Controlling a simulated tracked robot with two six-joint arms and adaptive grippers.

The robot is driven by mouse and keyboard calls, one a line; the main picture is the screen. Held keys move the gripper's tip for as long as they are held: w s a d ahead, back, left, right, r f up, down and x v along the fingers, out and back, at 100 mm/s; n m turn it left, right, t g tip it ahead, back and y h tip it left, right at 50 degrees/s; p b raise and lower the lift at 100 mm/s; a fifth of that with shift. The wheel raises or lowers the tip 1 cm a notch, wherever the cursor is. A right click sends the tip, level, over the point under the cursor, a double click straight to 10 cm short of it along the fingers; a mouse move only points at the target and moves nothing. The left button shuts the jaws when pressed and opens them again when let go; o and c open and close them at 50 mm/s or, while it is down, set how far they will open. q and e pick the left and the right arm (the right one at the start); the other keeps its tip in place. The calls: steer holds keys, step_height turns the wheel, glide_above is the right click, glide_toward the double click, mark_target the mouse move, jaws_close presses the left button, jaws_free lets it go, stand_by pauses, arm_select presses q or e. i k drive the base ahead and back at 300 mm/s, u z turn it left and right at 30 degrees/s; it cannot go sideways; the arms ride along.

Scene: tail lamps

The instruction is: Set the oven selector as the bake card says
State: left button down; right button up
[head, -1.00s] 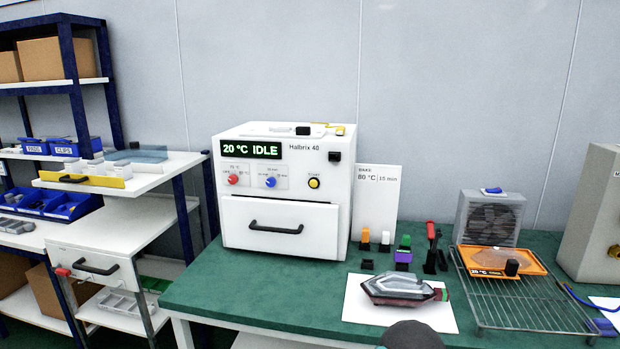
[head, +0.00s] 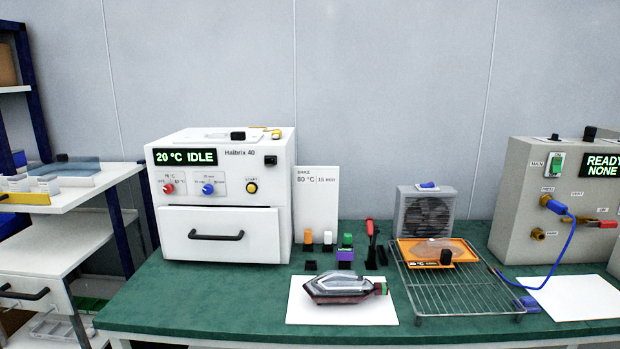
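The white Halbrix 40 oven (head: 222,197) stands at the left of the green bench. Its display (head: 185,157) reads "20 °C IDLE". Below it are a red selector knob (head: 168,188), a blue knob (head: 208,189) and a yellow START button (head: 251,187). The labels over the red knob are too small to read surely, as is where each knob points. The oven drawer with the black handle is shut. The white bake card (head: 317,207) stands upright right of the oven and reads "BAKE 80 °C 15 min". Neither gripper is in view.
A tail lamp (head: 347,287) lies on a white sheet (head: 300,309) in front. Small coloured holders stand behind it. A wire rack (head: 460,290) with an orange tray (head: 470,253), a fan (head: 425,215) and a grey test box (head: 522,200) are right. The bench before the oven is clear.

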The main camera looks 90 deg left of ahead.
mark_target(168, 189)
steer(key=u, duration=0.25)
steer(key=k, duration=2.45)
steer(key=u, duration=0.65)
steer(key=i, duration=0.15)
steer(key=u, duration=2.25)
steer(key=i, duration=0.95)
steer(key=z, duration=0.4)
